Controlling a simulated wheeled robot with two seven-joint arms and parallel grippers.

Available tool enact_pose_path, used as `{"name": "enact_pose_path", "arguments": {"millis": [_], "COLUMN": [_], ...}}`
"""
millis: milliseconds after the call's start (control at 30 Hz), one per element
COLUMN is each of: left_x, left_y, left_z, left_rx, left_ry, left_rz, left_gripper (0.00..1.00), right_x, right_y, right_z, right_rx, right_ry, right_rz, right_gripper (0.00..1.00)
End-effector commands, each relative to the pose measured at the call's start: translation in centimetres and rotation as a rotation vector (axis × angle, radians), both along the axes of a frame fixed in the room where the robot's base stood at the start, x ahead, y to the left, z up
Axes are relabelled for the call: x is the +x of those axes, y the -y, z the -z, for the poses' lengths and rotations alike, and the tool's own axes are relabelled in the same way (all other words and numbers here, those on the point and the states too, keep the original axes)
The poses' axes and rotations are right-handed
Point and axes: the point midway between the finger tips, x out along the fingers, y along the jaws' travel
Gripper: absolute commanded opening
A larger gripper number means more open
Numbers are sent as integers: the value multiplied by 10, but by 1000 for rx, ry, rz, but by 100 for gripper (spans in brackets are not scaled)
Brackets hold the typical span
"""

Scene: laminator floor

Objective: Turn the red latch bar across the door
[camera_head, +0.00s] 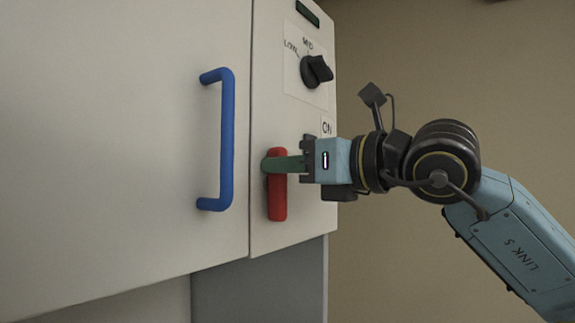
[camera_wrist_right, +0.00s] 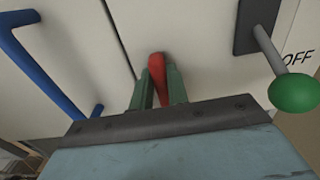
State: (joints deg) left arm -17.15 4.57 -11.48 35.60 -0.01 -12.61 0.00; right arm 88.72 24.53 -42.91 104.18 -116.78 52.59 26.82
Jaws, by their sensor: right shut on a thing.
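The red latch bar (camera_head: 278,200) stands upright on the machine's narrow right panel, just right of the door's edge. The door (camera_head: 120,140) is the wide pale panel at the left and looks flush with the right panel. My right gripper (camera_head: 270,165) reaches in from the right, and its green fingers are shut on the upper part of the bar. In the right wrist view the red bar (camera_wrist_right: 157,68) shows between the two fingers of the gripper (camera_wrist_right: 157,85). The fingers hide part of the bar. My left gripper is not in view.
A blue door handle (camera_head: 227,140) stands out left of the bar. In the right wrist view a lever with a green ball (camera_wrist_right: 294,93) sticks out near an OFF label. Free room lies below the bar.

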Motion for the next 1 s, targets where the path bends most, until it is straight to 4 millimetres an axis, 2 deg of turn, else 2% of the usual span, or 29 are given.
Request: {"name": "enact_pose_path", "arguments": {"millis": [167, 367, 1000], "left_x": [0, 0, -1], "left_y": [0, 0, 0], "left_z": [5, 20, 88], "left_rx": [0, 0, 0], "left_ry": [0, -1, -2], "left_rz": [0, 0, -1], "left_gripper": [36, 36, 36], "right_x": [0, 2, 13], "right_y": [0, 1, 10], "right_z": [1, 3, 9], "right_rx": [14, 67, 407], "right_ry": [-19, -91, -556], "right_rz": [-1, -1, -1], "right_gripper": [0, 0, 0]}}
